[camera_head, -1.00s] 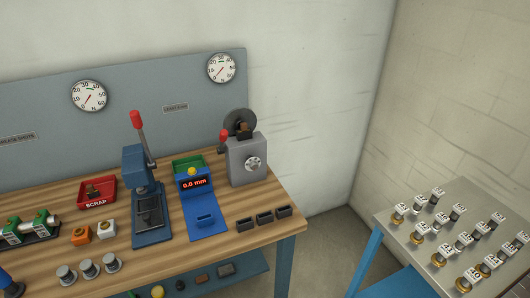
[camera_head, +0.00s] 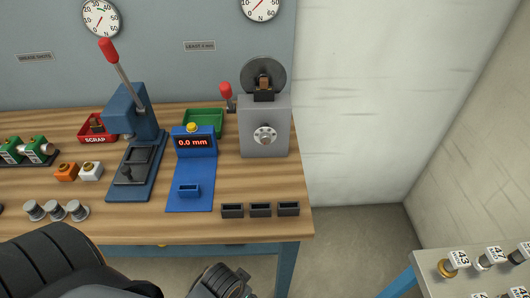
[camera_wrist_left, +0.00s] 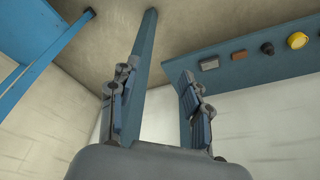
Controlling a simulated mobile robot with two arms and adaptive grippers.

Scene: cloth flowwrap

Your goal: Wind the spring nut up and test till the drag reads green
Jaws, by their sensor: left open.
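A grey test block (camera_head: 252,112) stands at the right of the bench, with a round silver knob or nut (camera_head: 265,136) on its front. A dark disc (camera_head: 278,72) with a small brown piece (camera_head: 264,82) stands on top, and a red-knobbed lever (camera_head: 226,92) is at its left. A round gauge marked N (camera_head: 261,8) is cut off by the top edge; I cannot read its value. My left gripper is open and empty in the left wrist view (camera_wrist_left: 156,76), below bench-top height. In the head view its arm (camera_head: 60,265) crosses the lower left.
A blue lever press (camera_head: 130,112), a blue gauge reading 0.0 mm (camera_head: 193,142), a green tray (camera_head: 205,122) and a red scrap tray (camera_head: 92,128) stand on the bench. Three dark bins (camera_head: 260,210) line its front edge. A metal table (camera_head: 440,290) with labelled parts is lower right.

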